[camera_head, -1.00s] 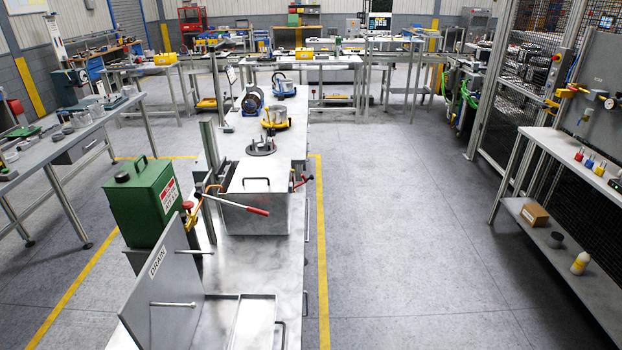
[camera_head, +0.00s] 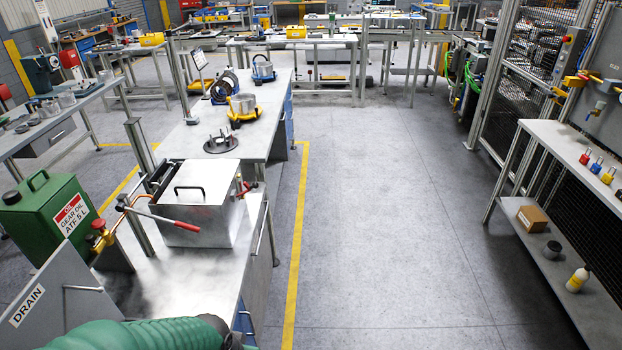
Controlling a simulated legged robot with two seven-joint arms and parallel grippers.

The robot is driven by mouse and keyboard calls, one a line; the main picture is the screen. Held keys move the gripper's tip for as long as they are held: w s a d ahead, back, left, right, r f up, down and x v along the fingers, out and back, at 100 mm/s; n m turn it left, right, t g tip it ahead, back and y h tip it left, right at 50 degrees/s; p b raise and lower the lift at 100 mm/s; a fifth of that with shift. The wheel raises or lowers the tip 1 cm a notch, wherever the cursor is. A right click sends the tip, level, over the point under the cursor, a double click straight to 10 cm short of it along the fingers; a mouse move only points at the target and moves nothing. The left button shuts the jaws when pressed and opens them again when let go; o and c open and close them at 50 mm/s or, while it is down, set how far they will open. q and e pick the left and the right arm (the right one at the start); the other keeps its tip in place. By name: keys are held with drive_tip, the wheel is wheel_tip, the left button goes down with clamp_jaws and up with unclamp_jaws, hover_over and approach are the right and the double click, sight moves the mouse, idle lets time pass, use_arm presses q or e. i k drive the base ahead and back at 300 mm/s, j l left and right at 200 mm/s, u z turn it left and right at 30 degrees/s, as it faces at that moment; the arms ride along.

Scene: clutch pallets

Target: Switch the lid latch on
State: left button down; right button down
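A square metal box with a flat lid (camera_head: 200,176) stands on the left steel bench. The lid lies down on the box and has a black handle on top. A small red-tipped fitting (camera_head: 243,188), perhaps the latch, is at the box's right side; its position is too small to read. A long lever with a red grip (camera_head: 187,227) crosses the box's front. A green-sleeved arm of mine, apparently the left, crosses the bottom left edge, in front of the box and apart from it. Its fingers do not show. My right gripper is not in view.
A green oil can (camera_head: 48,215) and a DRAIN panel (camera_head: 55,300) stand left of the box. A round plate with pegs (camera_head: 221,144) lies behind it. The floor right of the bench is clear up to the right shelf (camera_head: 560,150).

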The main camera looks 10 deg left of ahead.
sight(255, 185)
drive_tip(key=i+j+z, duration=0.2)
drive_tip(key=i, duration=0.85)
